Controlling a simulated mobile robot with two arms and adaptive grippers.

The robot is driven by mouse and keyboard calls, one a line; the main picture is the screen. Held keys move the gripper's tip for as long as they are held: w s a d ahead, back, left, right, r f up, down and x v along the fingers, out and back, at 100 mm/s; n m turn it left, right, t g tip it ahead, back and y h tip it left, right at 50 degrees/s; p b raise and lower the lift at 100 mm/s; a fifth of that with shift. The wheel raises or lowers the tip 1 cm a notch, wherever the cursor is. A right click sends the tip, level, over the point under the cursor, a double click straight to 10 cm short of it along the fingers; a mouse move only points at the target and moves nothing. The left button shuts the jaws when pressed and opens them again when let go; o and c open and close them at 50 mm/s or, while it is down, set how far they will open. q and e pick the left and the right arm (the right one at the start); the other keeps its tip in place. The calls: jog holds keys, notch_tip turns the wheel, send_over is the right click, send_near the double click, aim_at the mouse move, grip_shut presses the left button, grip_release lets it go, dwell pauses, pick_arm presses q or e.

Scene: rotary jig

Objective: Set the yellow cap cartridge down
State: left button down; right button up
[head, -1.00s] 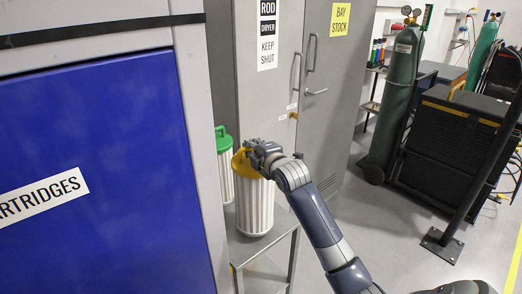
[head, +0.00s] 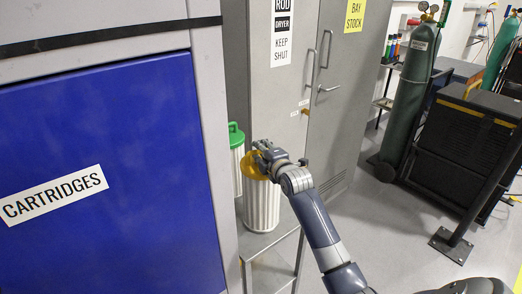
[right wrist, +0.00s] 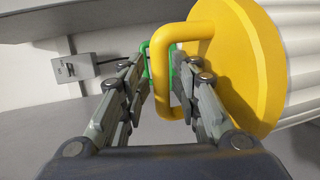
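The yellow cap cartridge (head: 262,207) has a white ribbed body and stands upright on a grey metal stand (head: 258,243). In the right wrist view its yellow cap (right wrist: 235,65) and loop handle (right wrist: 161,75) fill the upper right. My right gripper (head: 263,152) is at the cap in the head view. In the right wrist view the gripper's fingers (right wrist: 164,72) are spread on both sides of the handle's bar, with gaps visible. My left gripper is not in view.
A green cap cartridge (head: 236,150) stands close behind and left, partly hidden. A blue panel labelled CARTRIDGES (head: 110,160) is at left. The grey rod dryer cabinet (head: 275,95) rises behind the stand. A green gas cylinder (head: 408,110) stands right, with open floor between.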

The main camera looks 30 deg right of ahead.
dwell(0.3)
jog(key=b+v, duration=0.2)
jog(key=v, duration=1)
jog(key=shift+b, duration=0.35)
